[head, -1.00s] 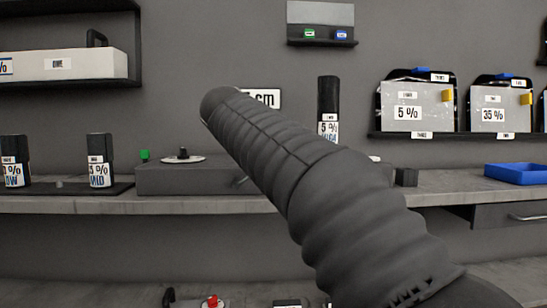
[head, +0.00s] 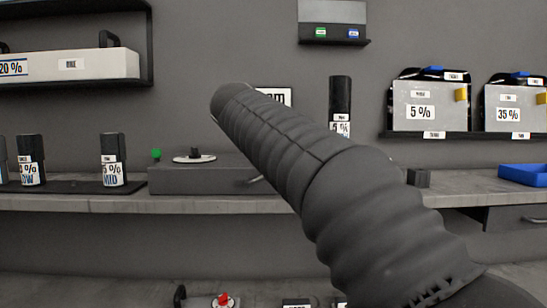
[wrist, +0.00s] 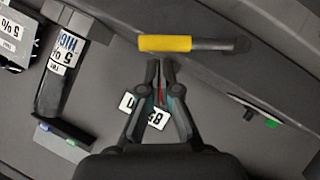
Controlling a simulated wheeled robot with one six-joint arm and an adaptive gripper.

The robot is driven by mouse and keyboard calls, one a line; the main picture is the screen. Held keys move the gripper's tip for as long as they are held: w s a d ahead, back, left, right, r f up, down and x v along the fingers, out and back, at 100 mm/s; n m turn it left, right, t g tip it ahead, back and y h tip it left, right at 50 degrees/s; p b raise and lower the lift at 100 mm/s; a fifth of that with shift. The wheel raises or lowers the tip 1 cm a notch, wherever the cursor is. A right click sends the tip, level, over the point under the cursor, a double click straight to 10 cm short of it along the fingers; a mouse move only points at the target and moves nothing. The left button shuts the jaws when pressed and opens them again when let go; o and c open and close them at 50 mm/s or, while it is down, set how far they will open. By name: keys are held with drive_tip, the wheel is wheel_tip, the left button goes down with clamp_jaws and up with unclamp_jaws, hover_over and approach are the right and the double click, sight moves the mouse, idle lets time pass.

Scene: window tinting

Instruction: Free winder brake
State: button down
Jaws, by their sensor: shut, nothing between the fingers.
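The winder appears to be the long grey box (head: 190,181) on the bench in the head view. It carries a white disc with a black knob (head: 195,154) and a green knob (head: 156,154) at its left end. In the wrist view a dark lever with a yellow sleeve (wrist: 165,43) lies across the top; I cannot tell for sure that it is the brake. My gripper (wrist: 160,64) is shut and empty, its tips just below the yellow sleeve. Touching cannot be told. The green knob (wrist: 271,124) is at right. My arm hides the gripper and lever in the head view.
A black 5 % roll (head: 340,100) stands behind my arm, and also shows in the wrist view (wrist: 58,80). A blue tray (head: 525,174) is at right. Labelled holders (head: 425,108) hang on the wall.

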drive_tip(key=w+r+p+v, duration=0.1)
drive_tip(key=v, duration=1.1)
drive_tip(key=shift+a+p, duration=0.15)
drive_tip(key=shift+p, duration=0.15)
drive_tip(key=shift+r, duration=0.1)
